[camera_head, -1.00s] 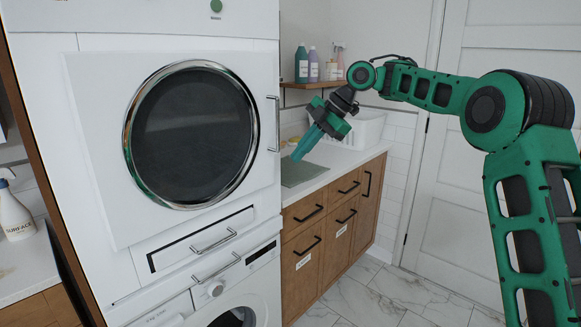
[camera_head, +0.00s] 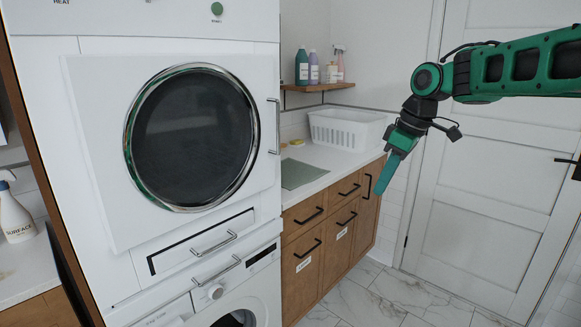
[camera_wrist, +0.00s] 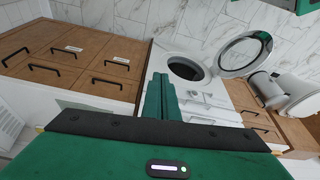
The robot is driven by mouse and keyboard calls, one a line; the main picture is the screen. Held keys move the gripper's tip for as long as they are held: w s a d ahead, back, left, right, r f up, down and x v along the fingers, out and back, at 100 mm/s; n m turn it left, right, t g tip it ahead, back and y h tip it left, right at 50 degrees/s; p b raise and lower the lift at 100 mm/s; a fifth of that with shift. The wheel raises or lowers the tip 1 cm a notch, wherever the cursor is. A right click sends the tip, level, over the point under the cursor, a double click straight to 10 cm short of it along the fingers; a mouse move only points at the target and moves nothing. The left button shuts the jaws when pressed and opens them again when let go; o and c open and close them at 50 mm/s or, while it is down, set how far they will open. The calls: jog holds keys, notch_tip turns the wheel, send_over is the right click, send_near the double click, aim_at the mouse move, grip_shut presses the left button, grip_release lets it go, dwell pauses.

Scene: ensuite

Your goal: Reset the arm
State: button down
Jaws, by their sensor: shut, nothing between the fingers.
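My gripper (camera_head: 386,174) is at the right of the head view, at the end of my green arm. It points down and to the left, in front of the right end of the wooden cabinet and the white door. Its fingers are shut with nothing between them. In the wrist view the closed fingers (camera_wrist: 161,97) show at the middle, clear of any surface. The upper part of my arm runs out of the head view at the right edge.
A white dryer (camera_head: 90,170) stands above a washer (camera_head: 235,300) at the left. The wooden cabinet (camera_head: 300,225) carries a white basket (camera_head: 345,130). A shelf (camera_head: 305,88) with several bottles hangs above. A white door (camera_head: 490,170) is behind my arm. Marble floor (camera_head: 375,300) is clear.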

jog(key=s+d+f+m+h, duration=0.1)
jog(key=s+d+f+m, duration=0.25)
jog(key=s+d, duration=0.35)
jog(key=s+d+f+m+h, duration=0.1)
jog(key=s+d+f+m, duration=0.1)
jog(key=s+d+m, duration=0.5)
jog(key=s+d+f+m+g, duration=0.1)
jog(key=s+d+f+m, duration=0.1)
jog(key=s, duration=0.9)
jog(key=s+d+f+m+g, duration=0.1)
jog(key=s+d+f+m, duration=0.1)
jog(key=s+f+m, duration=0.2)
jog(key=s+f, duration=0.3)
jog(key=s, duration=0.4)
jog(key=shift+s+d+m+h, duration=0.15)
jog(key=shift+s+m+h, duration=0.1)
jog(key=shift+m+h, duration=0.15)
jog(key=shift+f, duration=0.1)
